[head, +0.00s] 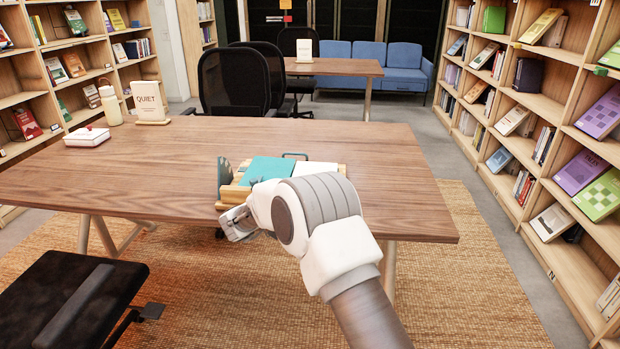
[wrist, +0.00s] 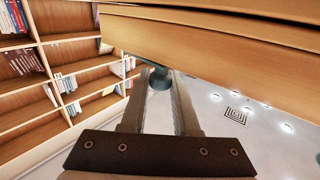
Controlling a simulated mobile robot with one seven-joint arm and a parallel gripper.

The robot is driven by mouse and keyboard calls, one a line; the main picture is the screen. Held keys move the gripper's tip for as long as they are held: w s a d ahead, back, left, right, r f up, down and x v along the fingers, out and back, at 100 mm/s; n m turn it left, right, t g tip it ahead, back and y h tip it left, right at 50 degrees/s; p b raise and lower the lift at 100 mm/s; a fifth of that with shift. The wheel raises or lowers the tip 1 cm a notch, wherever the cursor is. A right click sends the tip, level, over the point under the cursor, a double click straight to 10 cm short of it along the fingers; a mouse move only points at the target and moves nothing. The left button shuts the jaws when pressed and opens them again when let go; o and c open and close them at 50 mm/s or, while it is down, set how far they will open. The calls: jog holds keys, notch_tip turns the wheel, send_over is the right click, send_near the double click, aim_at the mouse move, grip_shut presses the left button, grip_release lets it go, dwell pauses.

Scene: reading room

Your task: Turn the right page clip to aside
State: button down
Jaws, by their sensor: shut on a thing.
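The wooden book stand (head: 235,196) lies on the near part of the table and holds an open book (head: 268,170) with a teal left side and a white right side. A dark teal upright piece (head: 224,174) stands at its left end. My gripper (head: 238,222) is at the stand's front left corner, by the table's near edge. In the wrist view my gripper (wrist: 160,95) is shut on a small dark teal round piece (wrist: 158,77), apparently a page clip's knob, below a wooden edge (wrist: 230,55). Which clip it is I cannot tell. My arm hides the stand's right front.
The table (head: 130,180) also bears a white box (head: 87,137), a bottle (head: 110,105) and a QUIET sign (head: 149,102) at the far left. A dark seat (head: 70,300) stands near left. Bookshelves (head: 560,105) line the right. The tabletop left of the stand is clear.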

jog(key=shift+m+g+h+p, duration=0.3)
jog(key=shift+m+g+h, duration=0.2)
jog(key=shift+m+h, duration=0.1)
jog(key=shift+m+g+h, duration=0.3)
jog(key=shift+g, duration=0.1)
jog(key=c, duration=0.7)
grip_release()
jog(key=shift+o, duration=0.2)
jog(key=p+v, duration=0.3)
jog(key=v, duration=1.4)
jog(key=shift+s, duration=0.2)
jog(key=shift+a, duration=0.1)
